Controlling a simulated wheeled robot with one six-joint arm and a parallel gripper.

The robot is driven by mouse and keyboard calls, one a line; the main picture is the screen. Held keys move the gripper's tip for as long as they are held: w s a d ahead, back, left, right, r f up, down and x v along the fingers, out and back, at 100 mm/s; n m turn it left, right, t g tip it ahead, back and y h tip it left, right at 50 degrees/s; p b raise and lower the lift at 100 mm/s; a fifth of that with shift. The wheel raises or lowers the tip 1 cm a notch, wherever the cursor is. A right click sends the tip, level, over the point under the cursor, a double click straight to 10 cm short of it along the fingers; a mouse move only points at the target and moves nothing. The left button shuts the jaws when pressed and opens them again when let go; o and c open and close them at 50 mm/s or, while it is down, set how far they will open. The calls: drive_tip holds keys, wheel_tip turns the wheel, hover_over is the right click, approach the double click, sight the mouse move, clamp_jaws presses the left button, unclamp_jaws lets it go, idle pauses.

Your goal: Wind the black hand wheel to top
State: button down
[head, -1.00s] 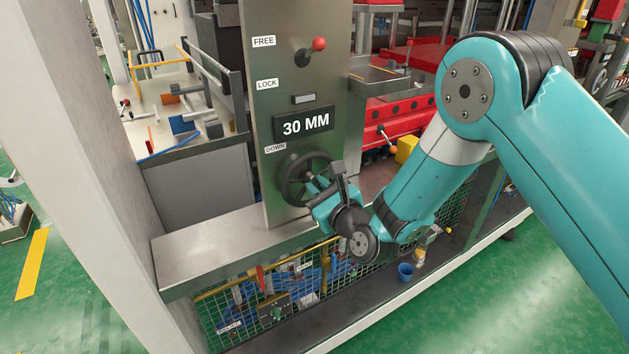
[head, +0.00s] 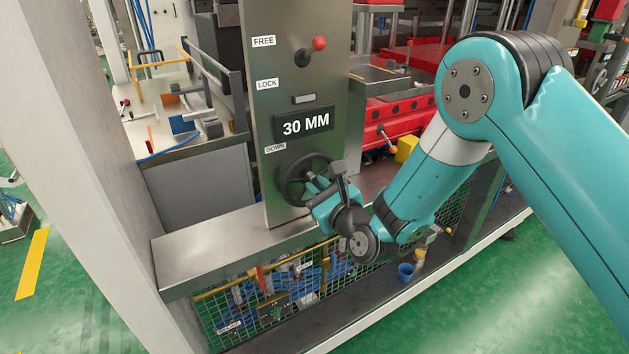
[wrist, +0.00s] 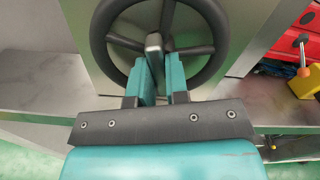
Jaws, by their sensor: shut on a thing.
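The black hand wheel (head: 284,181) is mounted on the grey upright panel, below the DOWN label (head: 275,148). Its rim and spokes show in the wrist view (wrist: 97,34). My gripper (head: 317,184) is at the wheel's right side in the head view and covers part of it. In the wrist view its two teal fingers (wrist: 159,74) are shut on the wheel's grey handle (wrist: 154,43), which stands out in front of the spokes. The display (head: 304,123) above the wheel reads 30 MM.
A lever with a red knob (head: 319,44) sits higher on the panel (head: 344,60), near the FREE and LOCK labels. A bare metal ledge (head: 215,250) runs below the wheel. A red machine part with a lever (head: 392,149) and a yellow block (head: 406,149) lie to the right.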

drive_tip(key=shift+n, duration=1.5)
drive_tip(key=shift+n, duration=1.4)
drive_tip(key=n, duration=0.2)
drive_tip(key=shift+n+b, duration=0.4)
